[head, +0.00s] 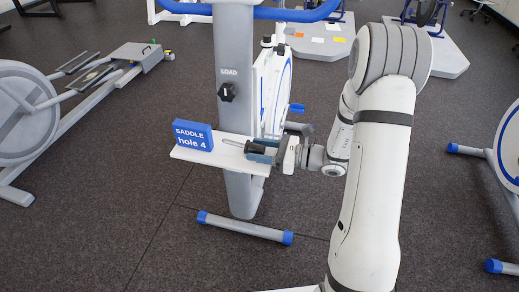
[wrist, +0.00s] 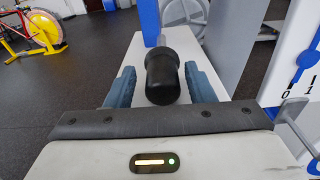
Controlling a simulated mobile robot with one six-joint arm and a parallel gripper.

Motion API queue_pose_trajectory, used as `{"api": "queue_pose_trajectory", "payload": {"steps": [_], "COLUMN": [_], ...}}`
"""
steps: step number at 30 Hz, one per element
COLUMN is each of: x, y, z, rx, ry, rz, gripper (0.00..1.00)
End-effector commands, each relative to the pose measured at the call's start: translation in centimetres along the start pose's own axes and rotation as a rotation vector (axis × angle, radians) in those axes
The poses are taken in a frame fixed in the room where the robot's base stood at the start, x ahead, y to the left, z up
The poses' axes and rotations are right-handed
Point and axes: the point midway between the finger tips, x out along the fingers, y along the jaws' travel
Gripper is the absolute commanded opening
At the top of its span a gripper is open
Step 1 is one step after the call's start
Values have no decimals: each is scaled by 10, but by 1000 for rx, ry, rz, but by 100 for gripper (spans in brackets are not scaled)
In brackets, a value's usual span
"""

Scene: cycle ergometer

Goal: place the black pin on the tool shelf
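The black pin (head: 255,148) lies on the white tool shelf (head: 184,154), its thin grey shank pointing left toward the blue sign. In the wrist view its black handle (wrist: 162,76) points toward my palm and the shelf's white surface (wrist: 135,57) shows beneath and around it. My gripper (head: 262,151) is at the shelf's right end. In the wrist view its two blue-grey fingers (wrist: 162,84) stand on either side of the handle, with a narrow gap on each side. The gripper is open around the pin. Whether the handle touches the shelf is hard to tell.
A blue sign reading "SADDLE hole 4" (head: 193,135) stands on the shelf's left part. The grey ergometer post (head: 233,75) with a black LOAD knob (head: 227,92) rises behind the shelf. A blue-ended foot bar (head: 245,228) lies below.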

Motion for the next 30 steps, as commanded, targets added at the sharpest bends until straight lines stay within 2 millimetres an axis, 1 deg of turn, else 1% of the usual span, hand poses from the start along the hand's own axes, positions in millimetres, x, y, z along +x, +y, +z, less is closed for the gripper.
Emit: {"api": "queue_pose_trajectory", "payload": {"steps": [7, 9, 11, 14, 24, 27, 30], "x": [0, 0, -4, -18, -87, -102, -113], "y": [0, 0, 0, -1, 0, 0, 0], "z": [1, 4, 4, 4, 4, 4, 4], "rx": [0, -1, 0, 1, 0, 0, 0], "ry": [0, 0, 0, 0, -1, 0, 0], "rz": [1, 1, -1, -4, -3, -2, -1], "gripper": [51, 51, 51, 51, 51, 51, 51]}}
